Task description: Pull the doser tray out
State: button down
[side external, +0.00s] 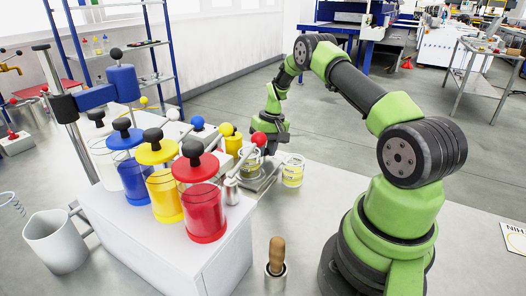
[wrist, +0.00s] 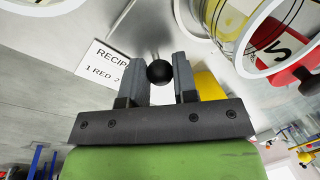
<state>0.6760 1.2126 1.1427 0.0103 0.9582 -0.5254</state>
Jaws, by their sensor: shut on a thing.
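My gripper (wrist: 160,76) has its two grey fingers on either side of a black ball knob (wrist: 158,72) and is shut on it. A thin rod runs from the knob toward a pale grey surface. In the side view my gripper is low behind the doser, with its fingertips hidden. The doser (side external: 200,250) is a white box carrying white, blue, yellow and red canisters. A grey metal piece (side external: 268,184), which looks like the doser tray, shows at its far right side. How far out it sits is unclear.
A glass jar with yellow contents (side external: 292,171) stands right of the doser, near my gripper. A recipe card (wrist: 98,64) lies left of the fingers.

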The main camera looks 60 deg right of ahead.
jog(key=c, duration=0.9)
grip_release()
notch_tip(320, 180, up, 10)
jog(key=s+d, duration=0.1)
jog(key=shift+d, duration=0.3)
jog(key=shift+f, duration=0.1)
